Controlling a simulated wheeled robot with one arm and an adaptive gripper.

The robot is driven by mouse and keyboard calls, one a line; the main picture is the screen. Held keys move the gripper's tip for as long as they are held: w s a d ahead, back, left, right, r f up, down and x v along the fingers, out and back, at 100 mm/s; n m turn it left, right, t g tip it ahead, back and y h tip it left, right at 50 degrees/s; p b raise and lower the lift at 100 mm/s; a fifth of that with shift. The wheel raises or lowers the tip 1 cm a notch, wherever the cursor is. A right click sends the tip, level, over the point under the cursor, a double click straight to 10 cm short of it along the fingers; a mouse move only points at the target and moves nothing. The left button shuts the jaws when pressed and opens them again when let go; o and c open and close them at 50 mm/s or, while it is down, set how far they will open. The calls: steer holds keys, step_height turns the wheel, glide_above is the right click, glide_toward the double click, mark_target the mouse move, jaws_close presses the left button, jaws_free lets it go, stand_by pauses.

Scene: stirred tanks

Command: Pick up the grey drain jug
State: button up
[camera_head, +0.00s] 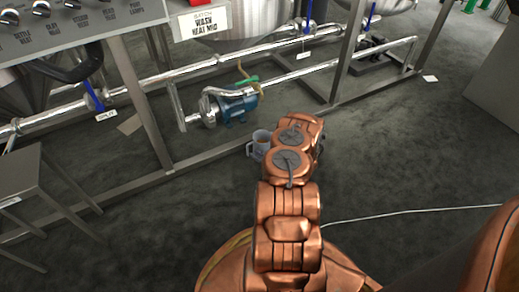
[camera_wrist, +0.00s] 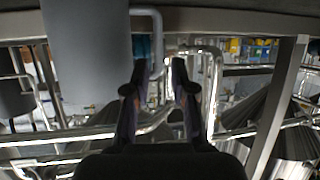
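The grey drain jug (camera_head: 259,144) stands upright on the floor just beyond the end of my copper arm in the head view, with something brownish inside. My arm covers its right side. In the wrist view the jug (camera_wrist: 88,55) is a large plain grey cylinder at the upper left, with its grey handle (camera_wrist: 158,30) on the right. My gripper (camera_wrist: 160,65) is open, with two dark fingers apart. The lower part of the handle appears in the gap between the fingertips; I cannot tell its depth. No contact is visible. In the head view the fingers are hidden by my arm.
A blue pump (camera_head: 234,106) with steel piping stands behind the jug. A steel frame rail (camera_head: 200,160) runs along the floor close to it. A grey stand (camera_head: 35,180) is at left. A white cable (camera_head: 410,212) lies at right, where the carpet is mostly clear.

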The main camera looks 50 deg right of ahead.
steer(key=b+x, duration=0.4)
steer(key=x, duration=0.2)
steer(key=shift+w+d, duration=0.15)
steer(key=shift+w, duration=0.15)
steer(key=shift+w+d, duration=0.15)
steer(key=shift+w, duration=0.2)
steer(key=shift+c, duration=0.2)
jaws_close()
